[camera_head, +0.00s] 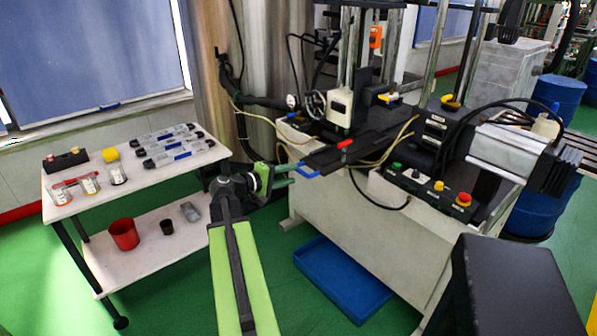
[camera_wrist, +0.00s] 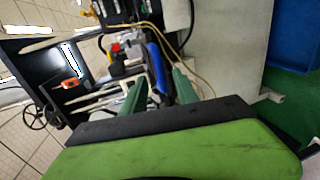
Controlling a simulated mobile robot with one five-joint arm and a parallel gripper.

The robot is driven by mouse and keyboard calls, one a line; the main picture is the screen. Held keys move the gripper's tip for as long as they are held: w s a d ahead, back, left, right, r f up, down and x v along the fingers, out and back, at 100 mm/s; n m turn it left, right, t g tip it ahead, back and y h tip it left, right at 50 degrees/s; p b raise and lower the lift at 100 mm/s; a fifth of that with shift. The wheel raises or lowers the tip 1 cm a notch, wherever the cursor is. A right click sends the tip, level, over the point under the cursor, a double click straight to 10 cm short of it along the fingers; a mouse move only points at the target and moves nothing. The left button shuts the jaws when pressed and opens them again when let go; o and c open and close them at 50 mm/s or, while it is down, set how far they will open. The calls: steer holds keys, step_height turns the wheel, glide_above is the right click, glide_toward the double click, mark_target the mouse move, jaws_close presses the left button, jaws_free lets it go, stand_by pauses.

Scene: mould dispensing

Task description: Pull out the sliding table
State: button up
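The sliding table (camera_head: 328,157) is a dark plate on the front of the machine, with a blue handle (camera_head: 306,171) at its near end. The handle also shows in the wrist view (camera_wrist: 155,62) as a blue bar. My gripper (camera_head: 290,173) has green fingers, which point at the handle from the left in the head view. In the wrist view my gripper (camera_wrist: 162,76) is open, with its fingers apart and the handle close ahead, roughly in line with the gap. I cannot tell whether the fingers touch it.
A white two-shelf cart (camera_head: 150,185) with bottles, tools and a red cup (camera_head: 124,234) stands at the left. A control box with buttons (camera_head: 428,187) is right of the sliding table. A blue tray (camera_head: 342,280) lies on the floor below. Cables (camera_head: 372,163) hang near the plate.

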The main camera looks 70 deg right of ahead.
steer(key=p+v, duration=0.2)
steer(key=v, duration=0.9)
steer(key=shift+w+a, duration=0.25)
steer(key=shift+a, duration=0.05)
steer(key=shift+w+r, duration=0.1)
steer(key=shift+r, duration=0.05)
steer(key=w+a+n+t+p, duration=0.4)
steer(key=w+a+t+p, duration=0.15)
steer(key=w+a, duration=1.4)
steer(key=w+a+f+t+y, duration=0.1)
steer(key=a+f+y, duration=0.2)
steer(key=a, duration=0.9)
steer(key=w+a+f+n+y+p, duration=0.1)
steer(key=a+f+y, duration=0.3)
steer(key=a, duration=0.9)
steer(key=w+a+f+n+t+y+p, duration=0.1)
steer(key=a+f+y, duration=0.3)
steer(key=a, duration=0.8)
steer(key=shift+w+a+f+t+y, duration=0.2)
steer(key=shift+w+a+t+y, duration=0.15)
steer(key=shift+w+y, duration=0.55)
steer(key=shift+s+d, duration=0.2)
steer(key=shift+s, duration=0.05)
